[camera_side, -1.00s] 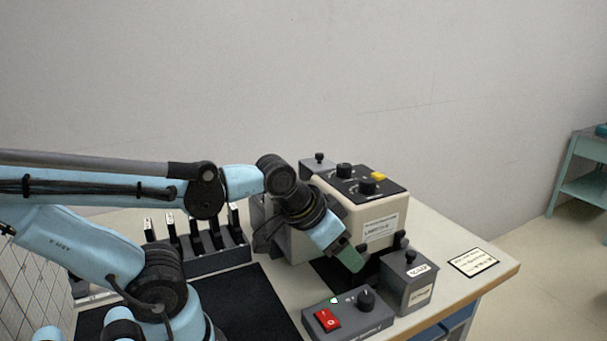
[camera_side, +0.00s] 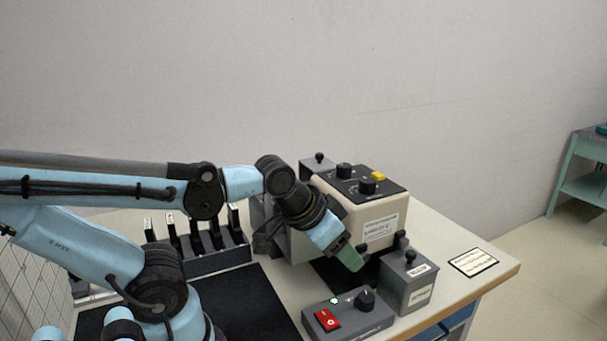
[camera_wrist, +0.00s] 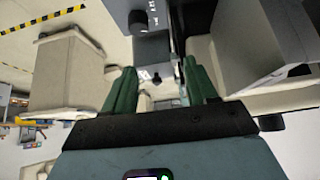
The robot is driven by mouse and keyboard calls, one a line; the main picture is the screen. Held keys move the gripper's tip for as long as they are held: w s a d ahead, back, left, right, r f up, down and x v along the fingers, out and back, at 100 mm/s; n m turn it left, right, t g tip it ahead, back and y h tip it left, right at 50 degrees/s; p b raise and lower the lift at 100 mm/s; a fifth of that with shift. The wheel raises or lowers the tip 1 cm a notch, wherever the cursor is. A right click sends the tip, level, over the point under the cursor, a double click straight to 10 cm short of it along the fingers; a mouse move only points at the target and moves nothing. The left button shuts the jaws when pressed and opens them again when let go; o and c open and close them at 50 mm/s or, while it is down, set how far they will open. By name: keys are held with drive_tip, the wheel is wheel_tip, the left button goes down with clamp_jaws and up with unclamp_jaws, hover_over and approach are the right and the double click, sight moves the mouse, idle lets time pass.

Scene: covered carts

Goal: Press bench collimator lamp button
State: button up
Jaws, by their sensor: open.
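A beige bench unit (camera_side: 362,228) with a black top panel stands on the bench in the side view. Its panel carries black knobs and a yellow button (camera_side: 379,176). A label is on its front; its print is too small to read surely. A grey control box (camera_side: 350,324) in front has a red rocker switch (camera_side: 328,319), a green light and a black knob. I cannot tell which control is the lamp button. My gripper (camera_side: 354,261), with green fingers, points down in front of the beige unit, apart from the yellow button. The wrist view shows the fingers (camera_wrist: 160,88) apart with nothing held.
A grey box with black knobs (camera_side: 408,283) stands right of my gripper. A rack with several upright dark pieces (camera_side: 210,262) is at the left. A black mat (camera_side: 245,305) lies before it. A label plate (camera_side: 473,262) lies near the bench's right edge. A teal cart (camera_side: 585,170) stands far right.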

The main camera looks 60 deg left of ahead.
clamp_jaws()
idle(1.5)
